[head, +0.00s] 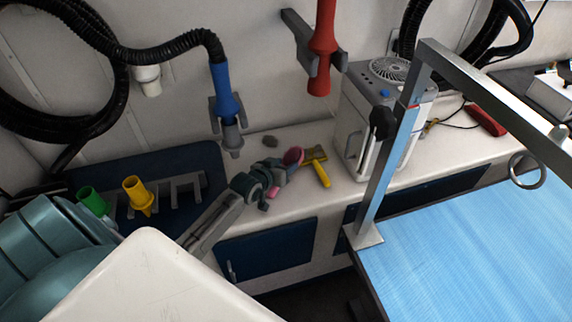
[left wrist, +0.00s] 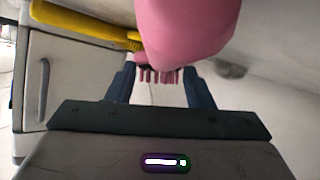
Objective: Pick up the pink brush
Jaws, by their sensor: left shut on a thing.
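The pink brush (head: 293,156) is over the white counter, partly hidden by my left gripper (head: 284,168). In the left wrist view the pink brush (left wrist: 185,30) looms large, with its short bristles between the two dark fingers of my left gripper (left wrist: 163,82). The left gripper is shut on the brush. I cannot tell whether the brush touches the counter. My right gripper is not in view.
A yellow brush (head: 320,170) lies close to the right of the pink one, and a small grey-brown object (head: 270,141) lies behind. A white box with a fan (head: 357,125) stands to the right. A blue nozzle (head: 225,95) hangs above left. The blue table (head: 470,250) is at right.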

